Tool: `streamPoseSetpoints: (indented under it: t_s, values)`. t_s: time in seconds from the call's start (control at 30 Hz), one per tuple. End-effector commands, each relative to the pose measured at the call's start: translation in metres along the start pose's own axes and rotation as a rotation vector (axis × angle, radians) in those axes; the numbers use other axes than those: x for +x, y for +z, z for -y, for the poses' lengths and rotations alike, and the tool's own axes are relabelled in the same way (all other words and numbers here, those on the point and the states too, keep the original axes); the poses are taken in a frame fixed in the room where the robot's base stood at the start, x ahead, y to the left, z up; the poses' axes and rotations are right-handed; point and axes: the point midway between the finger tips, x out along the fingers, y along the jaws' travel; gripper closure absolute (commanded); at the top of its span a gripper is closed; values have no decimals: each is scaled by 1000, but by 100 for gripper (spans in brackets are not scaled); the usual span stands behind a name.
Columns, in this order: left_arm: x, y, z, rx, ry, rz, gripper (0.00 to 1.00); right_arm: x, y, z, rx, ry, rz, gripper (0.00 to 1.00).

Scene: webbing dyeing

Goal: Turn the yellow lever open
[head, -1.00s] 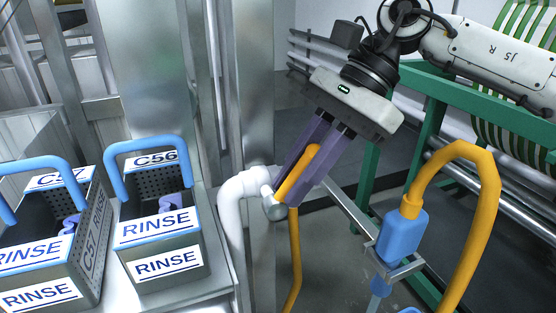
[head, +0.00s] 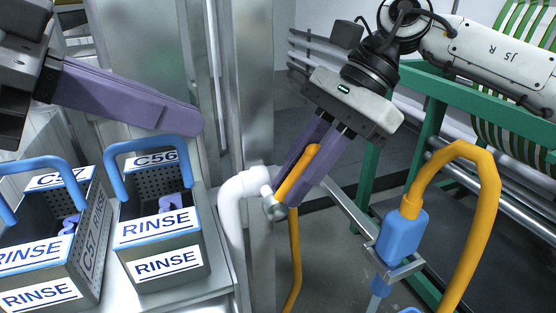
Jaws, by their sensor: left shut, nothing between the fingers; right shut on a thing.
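The yellow lever (head: 297,172) sits on a valve (head: 274,205) at the end of a white pipe (head: 232,200). The lever points up and to the right from the valve, tilted. My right gripper (head: 291,193) reaches down from the upper right and is shut on the lever, with its purple fingers on either side of it. My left gripper (head: 190,122) comes in from the left edge, above the rinse baskets. Its purple fingers are together and empty, pointing right. The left gripper is apart from the lever and the pipe.
Two perforated metal baskets with blue handles, C57 (head: 92,245) and C56 (head: 163,262), stand on a shelf at the lower left. A yellow hose (head: 484,205) with a blue connector (head: 403,237) hangs at the right. A green frame (head: 437,88) stands behind my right arm.

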Motion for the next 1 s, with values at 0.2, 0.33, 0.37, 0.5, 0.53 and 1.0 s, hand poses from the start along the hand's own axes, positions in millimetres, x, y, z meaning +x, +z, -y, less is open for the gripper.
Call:
streamPoseSetpoints:
  t_s: [0.2,0.33,0.37,0.5,0.53,1.0]
  values:
    - [23,10,-11,-34,43,30,100,-3,2,2,-1,-8,3,100]
    - [47,10,-12,-33,43,30,100,-3,2,2,-1,-8,3,100]
    - [53,10,-12,-33,43,30,100,-3,2,2,-1,-8,3,100]
    - [84,10,-14,-32,42,28,100,-3,2,2,-1,-8,3,100]
    - [90,10,-14,-33,42,28,100,-3,2,2,-1,-8,3,100]
    - [145,11,-14,-31,36,26,100,-3,2,2,-1,-8,3,100]
